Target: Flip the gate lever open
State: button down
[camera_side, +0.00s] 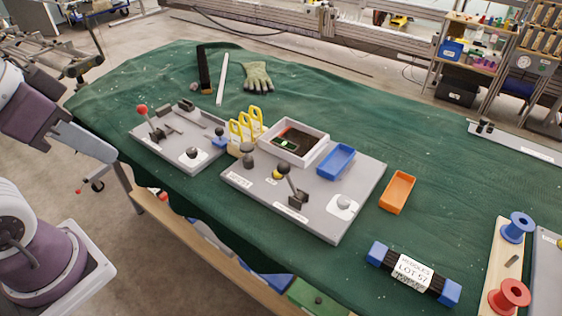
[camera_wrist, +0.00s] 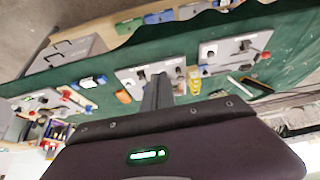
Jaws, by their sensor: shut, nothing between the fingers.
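Two grey boards with levers lie on the green cloth. The left board (camera_side: 150,149) has a lever with a red knob (camera_side: 142,109), standing tilted. The right board (camera_side: 322,222) has a black-knobbed lever (camera_side: 290,184) leaning from a dark bracket, and another dark knob (camera_side: 248,150) at its left corner. I cannot tell which lever is the gate lever. In the wrist view the boards appear turned over, with the red knob (camera_wrist: 265,55) at right. My gripper (camera_wrist: 159,78) is shut and empty there, overlapping the other board (camera_wrist: 126,74) in the picture. The side view does not show my gripper.
A white-rimmed bin (camera_side: 315,134), yellow loops (camera_side: 245,124), a blue tray (camera_side: 337,161) and an orange tray (camera_side: 397,192) sit around the boards. A labelled black bundle (camera_side: 412,272) and spools (camera_side: 516,227) lie at right. A glove (camera_side: 258,77) lies behind. Bare cloth lies at back right.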

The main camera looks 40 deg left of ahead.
jog(key=w+f+n+g+h, duration=0.25)
jog(key=w+n, duration=0.25)
jog(key=w, duration=0.4)
jog(key=w+f+n+g+h, duration=0.25)
jog(key=w+n, duration=0.25)
jog(key=w, duration=0.3)
jog(key=w+a+f+n+h, duration=0.3)
jog(key=w+a+f+n, duration=0.1)
jog(key=w+f+n, duration=0.1)
jog(key=w+a+f+n+t+h, duration=0.1)
jog(key=w+a+f+n+h, duration=0.3)
jog(key=w+f, duration=0.3)
notch_tip(320, 180, down, 4)
jog(key=shift+a+r+n+h, duration=0.3)
jog(key=shift+a+n, duration=0.35)
jog(key=shift+n, duration=0.15)
